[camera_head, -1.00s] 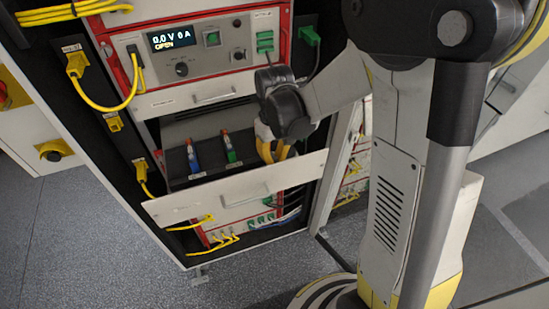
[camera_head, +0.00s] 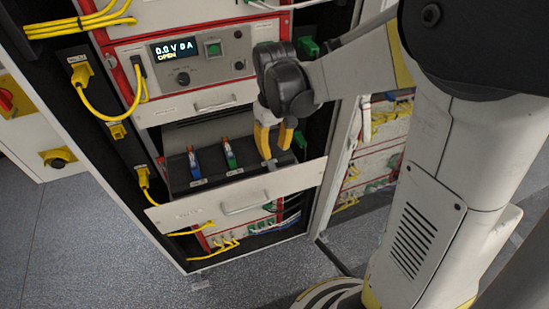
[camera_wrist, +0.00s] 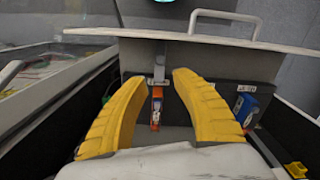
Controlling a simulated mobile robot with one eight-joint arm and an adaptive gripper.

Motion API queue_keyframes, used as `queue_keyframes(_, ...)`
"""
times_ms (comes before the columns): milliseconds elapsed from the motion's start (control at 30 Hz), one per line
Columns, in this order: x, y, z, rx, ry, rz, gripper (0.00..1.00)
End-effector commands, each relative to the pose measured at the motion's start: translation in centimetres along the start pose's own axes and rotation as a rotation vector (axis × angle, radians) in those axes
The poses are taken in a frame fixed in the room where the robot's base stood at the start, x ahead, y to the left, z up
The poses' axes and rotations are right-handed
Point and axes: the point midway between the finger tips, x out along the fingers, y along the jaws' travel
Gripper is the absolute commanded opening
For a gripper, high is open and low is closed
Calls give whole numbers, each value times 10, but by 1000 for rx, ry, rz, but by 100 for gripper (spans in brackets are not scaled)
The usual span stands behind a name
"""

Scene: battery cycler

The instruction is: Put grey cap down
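My gripper (camera_head: 273,148) is open over the right part of the open drawer, its yellow fingers spread apart. In the wrist view, the gripper (camera_wrist: 160,95) has a gap between its fingers. The grey cap (camera_wrist: 158,69) shows beyond that gap, near the drawer's inner front wall, with an orange piece just below it. A small grey part also shows under the fingers in the head view (camera_head: 270,165); I cannot tell if a finger touches it.
A blue connector (camera_head: 194,163) and a green connector (camera_head: 229,155) stand in the drawer to the left. The drawer's white front (camera_head: 240,196) has a handle. Yellow cables (camera_head: 105,98) hang at the rack's left.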

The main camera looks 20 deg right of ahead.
Motion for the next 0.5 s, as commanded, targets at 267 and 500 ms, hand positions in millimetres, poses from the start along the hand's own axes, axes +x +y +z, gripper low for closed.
queue_keyframes(267, -43, 0, 0, 0, 1, 0, 33)
queue_keyframes(500, -72, -7, 25, 44, 102, 25, 33)
